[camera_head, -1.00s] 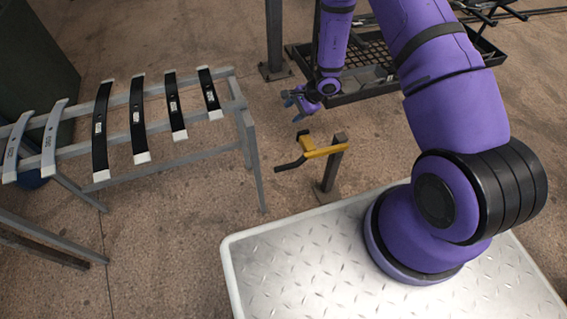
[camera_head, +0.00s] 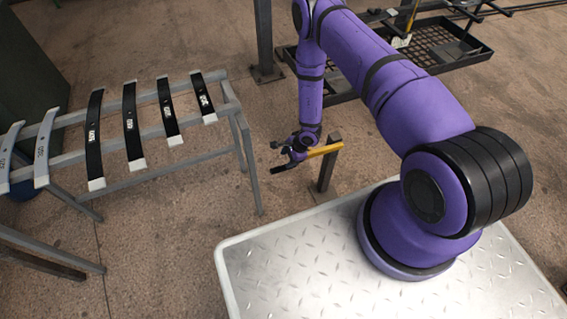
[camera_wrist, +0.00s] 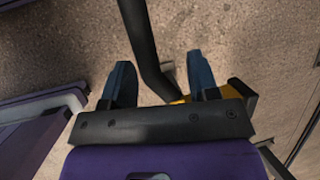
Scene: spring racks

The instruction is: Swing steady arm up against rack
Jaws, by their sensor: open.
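The steady arm (camera_head: 325,150) is a yellow bar on a short grey post (camera_head: 324,175), reaching left toward the rack, with a bent black handle (camera_head: 278,170) at its end. My gripper (camera_head: 288,154) is at the handle and hides part of it. In the wrist view my gripper (camera_wrist: 161,78) is open, with the black handle (camera_wrist: 140,40) running between its two blue fingers, apparently without both touching it. A bit of the yellow steady arm (camera_wrist: 183,99) shows by the right finger. The grey rack (camera_head: 240,130) stands left of the post.
Several dark leaf springs (camera_head: 130,125) with white ends lie across the rack, with light grey ones (camera_head: 43,150) at its left. A black mesh tray (camera_head: 440,55) lies on the floor behind my arm. Brown floor (camera_head: 180,220) in front of the rack is clear.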

